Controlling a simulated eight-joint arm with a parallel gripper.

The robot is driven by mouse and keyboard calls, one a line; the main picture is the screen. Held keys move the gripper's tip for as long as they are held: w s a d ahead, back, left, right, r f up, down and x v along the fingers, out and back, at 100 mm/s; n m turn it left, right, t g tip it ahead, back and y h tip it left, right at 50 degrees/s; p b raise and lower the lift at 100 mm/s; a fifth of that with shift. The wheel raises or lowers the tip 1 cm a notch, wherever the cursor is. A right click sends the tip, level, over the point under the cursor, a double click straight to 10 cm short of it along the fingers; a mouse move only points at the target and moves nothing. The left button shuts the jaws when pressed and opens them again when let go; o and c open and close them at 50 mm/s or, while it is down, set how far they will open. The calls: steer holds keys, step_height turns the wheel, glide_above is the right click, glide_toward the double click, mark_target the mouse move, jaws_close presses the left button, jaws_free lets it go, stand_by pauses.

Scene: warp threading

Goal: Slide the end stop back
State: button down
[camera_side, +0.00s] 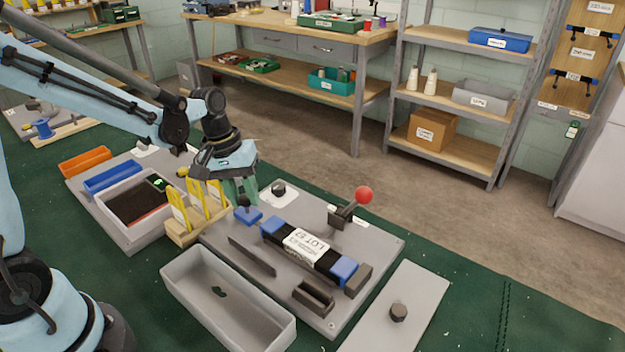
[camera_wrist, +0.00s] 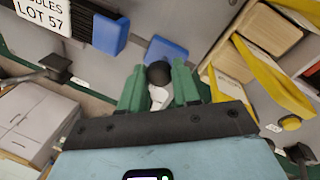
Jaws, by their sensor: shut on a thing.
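The end stop (camera_side: 248,216) is a small blue block with a dark round knob. It sits on the grey fixture plate (camera_side: 222,233), a short gap from the left end of the labelled heddle bundle (camera_side: 306,248). In the wrist view the blue block (camera_wrist: 168,50) lies just beyond my fingertips. My gripper (camera_side: 241,202) has green fingers pointing down over the end stop. It is shut on the dark knob (camera_wrist: 158,73), which shows between the fingers in the wrist view (camera_wrist: 158,82). The fingers partly hide the knob in the side view.
A red-balled lever (camera_side: 363,195) stands on the plate behind the bundle. A wooden rack with yellow pieces (camera_side: 191,214) stands close left of my gripper. A grey plate with a dark knob (camera_side: 398,312) lies at right.

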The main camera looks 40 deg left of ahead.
mark_target(235, 211)
steer(key=c, duration=0.8)
jaws_free()
steer(key=shift+r, duration=0.15)
steer(key=r, duration=0.4)
steer(key=s+a+r, duration=0.1)
steer(key=r, duration=0.2)
steer(key=a+r, duration=0.1)
steer(key=r, duration=0.3)
steer(key=shift+s+r, duration=0.15)
steer(key=shift+r, duration=0.15)
steer(key=shift+c, duration=0.3)
